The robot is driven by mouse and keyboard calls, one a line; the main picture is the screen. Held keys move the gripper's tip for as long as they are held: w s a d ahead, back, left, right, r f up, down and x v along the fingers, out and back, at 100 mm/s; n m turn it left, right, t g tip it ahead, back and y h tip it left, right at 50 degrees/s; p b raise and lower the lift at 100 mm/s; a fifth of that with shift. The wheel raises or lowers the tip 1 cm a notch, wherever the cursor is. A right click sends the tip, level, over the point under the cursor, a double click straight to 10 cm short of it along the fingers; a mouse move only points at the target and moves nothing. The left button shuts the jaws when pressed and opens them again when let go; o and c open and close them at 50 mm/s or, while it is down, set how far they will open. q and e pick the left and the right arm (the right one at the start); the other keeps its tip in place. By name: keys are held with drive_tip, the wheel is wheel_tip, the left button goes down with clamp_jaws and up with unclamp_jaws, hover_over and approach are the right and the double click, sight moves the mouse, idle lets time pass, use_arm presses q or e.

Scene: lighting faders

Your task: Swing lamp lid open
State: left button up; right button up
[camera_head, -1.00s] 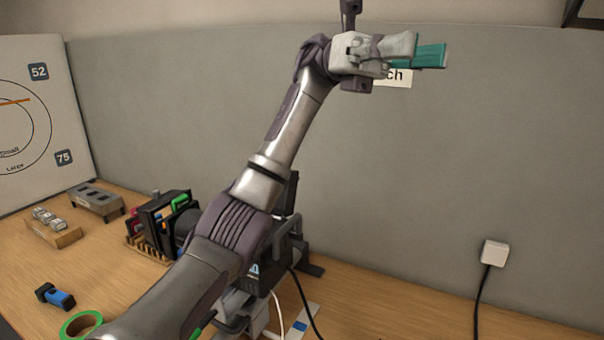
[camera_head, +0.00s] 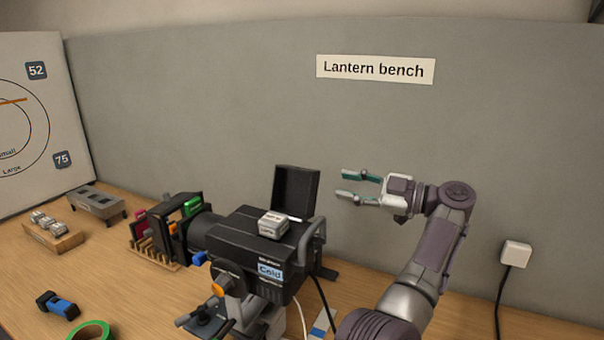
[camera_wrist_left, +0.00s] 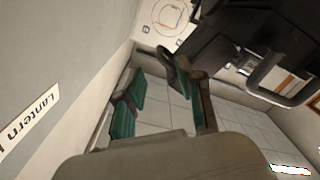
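The black lamp (camera_head: 235,235) with a "Cold" label stands on the bench. Its dark flat lid (camera_head: 296,190) stands upright at the back of the housing, swung up from the top. My left gripper (camera_head: 343,184) is to the right of the lid, apart from it, with its green fingers spread and nothing between them. In the left wrist view the spread fingers (camera_wrist_left: 160,90) are also empty, and the black lamp body (camera_wrist_left: 225,35) fills the upper right. My right gripper is in neither current view.
A small pale block (camera_head: 273,224) sits on top of the lamp beside a grey handle (camera_head: 317,240). A grey partition (camera_head: 480,130) stands behind the bench. A white wall box (camera_head: 516,253) with a black cable is at right.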

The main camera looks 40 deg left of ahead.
sight(296, 173)
use_arm(q)
drive_tip(key=p+x, duration=0.1)
drive_tip(key=x, duration=0.2)
drive_tip(key=p+x, duration=0.2)
drive_tip(key=x, duration=0.2)
drive_tip(key=p+x, duration=0.1)
drive_tip(key=x, duration=0.3)
drive_tip(key=shift+s+a+r, duration=0.1)
drive_tip(key=shift+a+r, duration=0.15)
drive_tip(key=shift+s+a+f+p, duration=0.15)
drive_tip(key=shift+a+p, duration=0.2)
drive_tip(key=shift+a, duration=0.25)
clamp_jaws()
